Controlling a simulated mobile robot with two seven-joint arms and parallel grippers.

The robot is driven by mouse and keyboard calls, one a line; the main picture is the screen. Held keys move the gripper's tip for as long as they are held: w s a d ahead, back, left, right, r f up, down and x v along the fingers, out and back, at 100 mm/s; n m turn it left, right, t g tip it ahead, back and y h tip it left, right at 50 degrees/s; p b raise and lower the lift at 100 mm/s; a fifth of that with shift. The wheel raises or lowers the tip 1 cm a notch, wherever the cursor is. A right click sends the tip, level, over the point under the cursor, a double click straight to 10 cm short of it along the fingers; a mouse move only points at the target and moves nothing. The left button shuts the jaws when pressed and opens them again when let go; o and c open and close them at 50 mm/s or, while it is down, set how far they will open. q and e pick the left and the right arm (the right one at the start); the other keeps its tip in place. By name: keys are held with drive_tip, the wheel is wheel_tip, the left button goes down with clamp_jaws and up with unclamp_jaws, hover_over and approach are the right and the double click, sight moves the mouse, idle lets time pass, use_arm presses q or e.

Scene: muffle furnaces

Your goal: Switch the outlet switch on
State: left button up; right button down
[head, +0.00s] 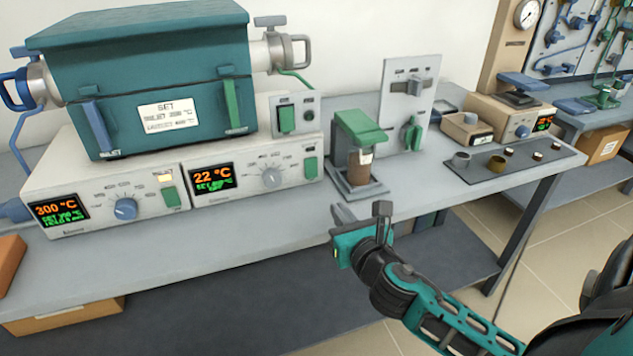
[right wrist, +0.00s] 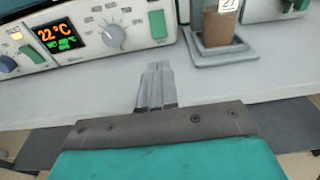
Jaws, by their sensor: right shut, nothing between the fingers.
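My right gripper (head: 345,213) is shut and empty. It is in front of the bench's front edge in the head view, below the brown sample stand, apart from any switch. In the right wrist view its closed fingers (right wrist: 157,84) point toward the 22 °C control unit (right wrist: 85,30). That unit (head: 240,178) has a grey dial and a green rocker switch (head: 310,168), also seen in the right wrist view (right wrist: 158,25), with no lit lamp visible. The labels are too small to tell which switch is the outlet one. My left gripper is out of view.
A 300 °C unit (head: 100,205) with a lit yellow lamp and green switch (head: 170,196) stands left. The teal furnace (head: 165,85) sits above. A small switch panel (head: 297,113) and green-topped stand (head: 359,140) are close by. The bench front (head: 240,225) is clear.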

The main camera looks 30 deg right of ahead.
sight(312, 175)
drive_tip(key=b+x, duration=0.2)
drive_tip(key=x, duration=1)
drive_tip(key=shift+w+f, duration=0.1)
drive_tip(key=shift+w, duration=0.05)
drive_tip(key=shift+w+d, duration=0.15)
drive_tip(key=shift+w, duration=0.3)
